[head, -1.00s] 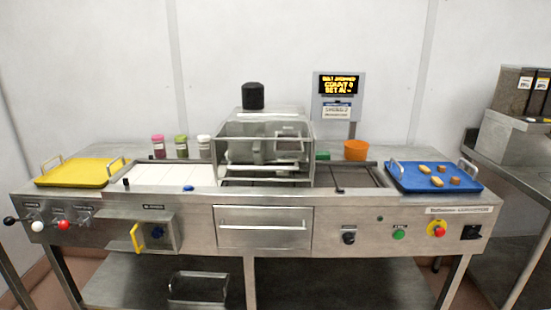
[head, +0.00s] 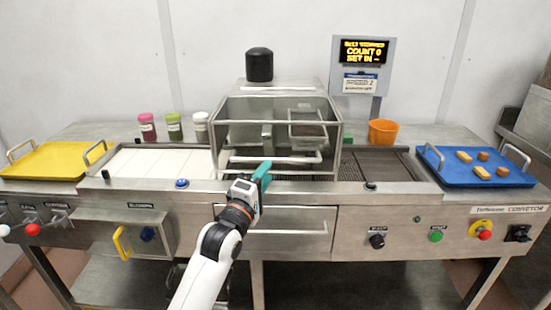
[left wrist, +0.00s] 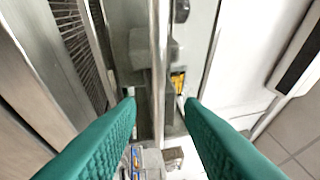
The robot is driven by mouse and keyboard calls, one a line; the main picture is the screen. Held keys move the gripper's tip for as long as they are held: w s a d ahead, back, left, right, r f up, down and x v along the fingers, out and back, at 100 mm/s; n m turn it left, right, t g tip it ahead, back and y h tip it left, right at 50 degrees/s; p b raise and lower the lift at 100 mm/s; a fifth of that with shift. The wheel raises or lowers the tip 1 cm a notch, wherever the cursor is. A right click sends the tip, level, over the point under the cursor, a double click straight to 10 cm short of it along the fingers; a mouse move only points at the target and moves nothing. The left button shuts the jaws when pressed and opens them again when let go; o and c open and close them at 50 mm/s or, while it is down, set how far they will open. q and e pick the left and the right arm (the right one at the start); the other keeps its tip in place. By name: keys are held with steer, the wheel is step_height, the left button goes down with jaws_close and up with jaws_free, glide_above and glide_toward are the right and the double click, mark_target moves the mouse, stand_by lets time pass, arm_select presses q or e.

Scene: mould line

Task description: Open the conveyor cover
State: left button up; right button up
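The conveyor cover (head: 328,110) is a clear, metal-framed box over the middle of the conveyor line. It looks down, with a pale horizontal handle bar (head: 290,159) low on its front. My left gripper (head: 264,171), with teal fingers, is at the front of the cover, just below the left part of the bar. In the left wrist view its fingers (left wrist: 160,102) are apart and nothing is gripped. A pale bar (left wrist: 158,60) runs through the gap between them in that view; I cannot tell how far away it is. My right gripper is not in view.
A drawer (head: 290,226) is below the cover. A yellow tray (head: 45,160) stands left and a blue tray (head: 450,177) with several pieces right. An orange bucket (head: 383,132) and a display (head: 362,52) are behind right. Several jars stand behind the white belt (head: 150,163).

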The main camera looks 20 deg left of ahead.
mark_target(275, 160)
arm_select(q)
steer(key=x, duration=0.6)
steer(key=shift+w, duration=0.35)
jaws_close()
